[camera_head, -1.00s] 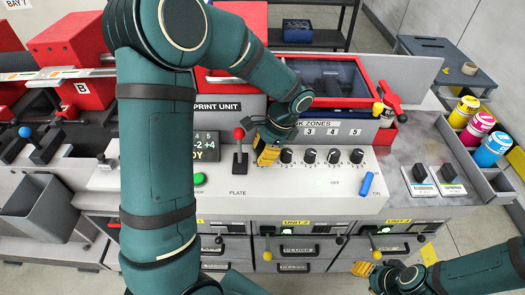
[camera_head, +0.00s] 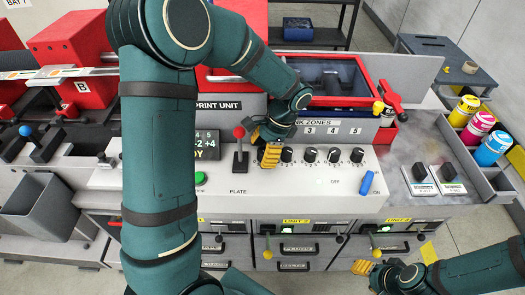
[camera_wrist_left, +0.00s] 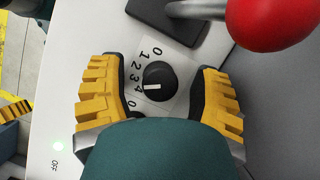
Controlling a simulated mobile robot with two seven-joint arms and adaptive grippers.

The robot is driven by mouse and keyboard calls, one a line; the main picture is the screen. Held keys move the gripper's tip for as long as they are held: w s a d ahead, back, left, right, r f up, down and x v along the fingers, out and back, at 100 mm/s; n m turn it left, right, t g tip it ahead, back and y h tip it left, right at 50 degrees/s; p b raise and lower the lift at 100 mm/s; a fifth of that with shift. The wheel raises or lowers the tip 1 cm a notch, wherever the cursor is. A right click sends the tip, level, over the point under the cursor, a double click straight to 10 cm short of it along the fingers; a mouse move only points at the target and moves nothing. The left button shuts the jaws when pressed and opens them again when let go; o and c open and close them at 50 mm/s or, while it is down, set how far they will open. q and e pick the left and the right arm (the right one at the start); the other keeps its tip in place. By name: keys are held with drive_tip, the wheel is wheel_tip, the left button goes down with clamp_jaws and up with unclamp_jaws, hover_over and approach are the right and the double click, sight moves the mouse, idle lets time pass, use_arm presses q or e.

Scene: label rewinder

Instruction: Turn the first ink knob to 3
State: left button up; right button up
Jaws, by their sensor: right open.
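The row of black ink knobs lies on the pale sloping panel under the ink zones sign (camera_head: 318,124). In the head view my left gripper (camera_head: 263,146) covers the first place in the row, left of the visible knobs (camera_head: 310,155). In the left wrist view a black knob (camera_wrist_left: 159,76) sits between the two yellow-padded fingers of my left gripper (camera_wrist_left: 160,92), with a gap on each side. Its white mark is on the lower side, near the 4 end of the printed scale (camera_wrist_left: 137,77). My right gripper (camera_head: 366,268) is open and empty, low in front of the drawers.
A lever with a red ball (camera_head: 239,133) stands just left of my left gripper; its ball is close by in the left wrist view (camera_wrist_left: 270,22). A blue switch (camera_head: 366,183) and a green button (camera_head: 200,177) are on the same panel. Ink cans (camera_head: 480,126) stand at right.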

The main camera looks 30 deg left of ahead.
sight(263, 151)
use_arm(q)
wheel_tip(263, 151, up, 10)
idle(0.6)
idle(0.4)
